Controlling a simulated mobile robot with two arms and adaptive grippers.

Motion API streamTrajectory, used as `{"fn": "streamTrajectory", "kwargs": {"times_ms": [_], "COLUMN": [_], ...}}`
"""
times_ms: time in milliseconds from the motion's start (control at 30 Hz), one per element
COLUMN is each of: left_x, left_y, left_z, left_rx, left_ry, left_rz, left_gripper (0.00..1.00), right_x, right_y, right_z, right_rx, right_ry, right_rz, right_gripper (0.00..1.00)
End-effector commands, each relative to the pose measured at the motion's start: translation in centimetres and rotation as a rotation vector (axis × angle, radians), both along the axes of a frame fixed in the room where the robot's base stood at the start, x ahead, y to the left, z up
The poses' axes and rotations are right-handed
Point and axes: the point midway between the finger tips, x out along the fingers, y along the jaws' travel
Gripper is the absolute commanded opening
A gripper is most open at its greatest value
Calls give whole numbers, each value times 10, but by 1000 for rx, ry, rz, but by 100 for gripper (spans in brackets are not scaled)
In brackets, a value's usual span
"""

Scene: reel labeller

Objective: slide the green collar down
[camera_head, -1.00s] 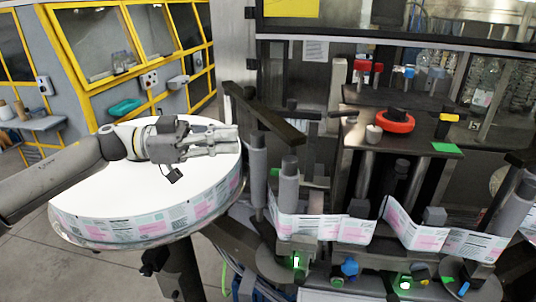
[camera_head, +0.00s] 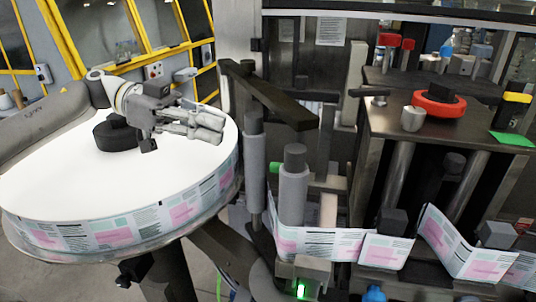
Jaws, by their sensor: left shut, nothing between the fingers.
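My left gripper (camera_head: 220,127) is shut and empty over the white top of the label reel (camera_head: 80,185), its fingers pointing right near the reel's right edge. A small green part (camera_head: 274,168) shows just left of the grey roller (camera_head: 293,190); it may be the collar, but it is partly hidden and I cannot tell its shape. The gripper is apart from it, to its upper left. My right gripper is not in view.
A dark bar (camera_head: 268,95) slants between the reel and the machine. The label strip (camera_head: 330,243) runs past the rollers. A red ring (camera_head: 439,103) sits on the machine's dark plate. A black hub (camera_head: 116,134) stands on the reel.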

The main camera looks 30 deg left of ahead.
Motion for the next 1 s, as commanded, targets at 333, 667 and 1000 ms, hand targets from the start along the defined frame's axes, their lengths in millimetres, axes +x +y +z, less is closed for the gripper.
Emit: {"fn": "streamTrajectory", "kwargs": {"times_ms": [333,667,1000], "left_x": [0,3,11], "left_y": [0,-12,-42], "left_z": [-2,-4,-13], "left_rx": [-1,1,2], "left_ry": [0,3,4], "left_rz": [0,-1,-1], "left_gripper": [0,0,0], "right_x": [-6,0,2], "right_y": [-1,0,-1], "right_z": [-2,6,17], "right_rx": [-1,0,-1], "right_ry": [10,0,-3], "right_rz": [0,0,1], "right_gripper": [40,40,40]}}
